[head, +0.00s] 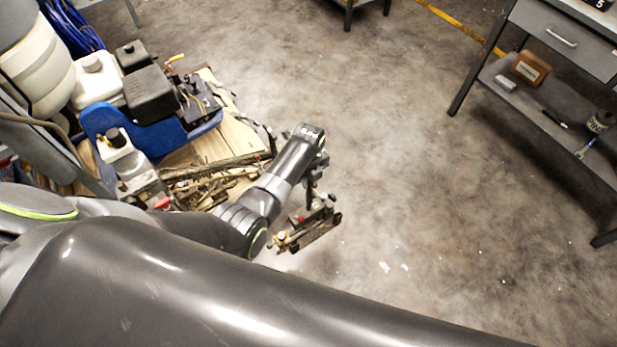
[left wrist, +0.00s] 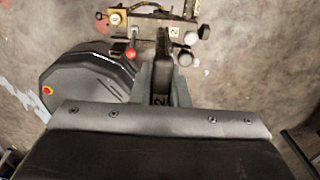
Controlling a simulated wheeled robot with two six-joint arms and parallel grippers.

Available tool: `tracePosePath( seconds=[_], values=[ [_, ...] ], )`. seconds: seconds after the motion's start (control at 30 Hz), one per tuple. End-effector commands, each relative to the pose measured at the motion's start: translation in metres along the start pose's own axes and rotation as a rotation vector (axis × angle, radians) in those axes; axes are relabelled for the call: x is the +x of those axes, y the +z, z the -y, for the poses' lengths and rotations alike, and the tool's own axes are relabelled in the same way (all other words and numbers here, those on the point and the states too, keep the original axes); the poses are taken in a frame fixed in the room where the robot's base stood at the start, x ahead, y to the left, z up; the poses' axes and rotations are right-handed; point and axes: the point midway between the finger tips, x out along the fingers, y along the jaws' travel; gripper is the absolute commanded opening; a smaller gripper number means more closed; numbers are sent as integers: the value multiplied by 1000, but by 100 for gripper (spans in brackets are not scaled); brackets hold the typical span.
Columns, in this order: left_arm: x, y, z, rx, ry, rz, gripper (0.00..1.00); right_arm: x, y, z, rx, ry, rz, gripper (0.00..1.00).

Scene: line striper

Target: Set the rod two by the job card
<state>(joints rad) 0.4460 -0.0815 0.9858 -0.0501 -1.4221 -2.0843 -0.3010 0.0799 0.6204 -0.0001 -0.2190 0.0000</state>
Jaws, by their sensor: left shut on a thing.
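My left arm reaches down to a small metal bracket (head: 308,230) at the side of the line striper; my left gripper (head: 312,188) is just above it, small and partly hidden. In the left wrist view my left gripper (left wrist: 162,68) is shut on a dark upright piece (left wrist: 163,44), which looks like rod two. A white tag marked 2 (left wrist: 173,31) sits on the bracket beside it. A red knob (left wrist: 131,53) is left of the held piece and a pale round knob (left wrist: 190,38) is right of it. No readable job card shows. My right gripper is out of view.
The line striper has a blue tub (head: 98,120), white tanks (head: 97,80) and a black engine box (head: 150,94). Wooden pieces (head: 215,180) lie by the arm. A grey workbench (head: 570,40) with a lower shelf stands at the right. The concrete floor between is open.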

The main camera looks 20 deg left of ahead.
Motion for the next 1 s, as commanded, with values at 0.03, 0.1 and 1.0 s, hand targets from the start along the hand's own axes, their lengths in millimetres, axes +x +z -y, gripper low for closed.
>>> tracePosePath(
  seconds=[0.03,0.1,1.0],
  values=[
    [-6,4,4,1,-8,12,0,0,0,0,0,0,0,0],
    [-6,5,4,1,-9,12,0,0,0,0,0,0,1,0],
    [-62,2,2,-1,-8,7,36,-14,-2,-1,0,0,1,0]
  ],
)
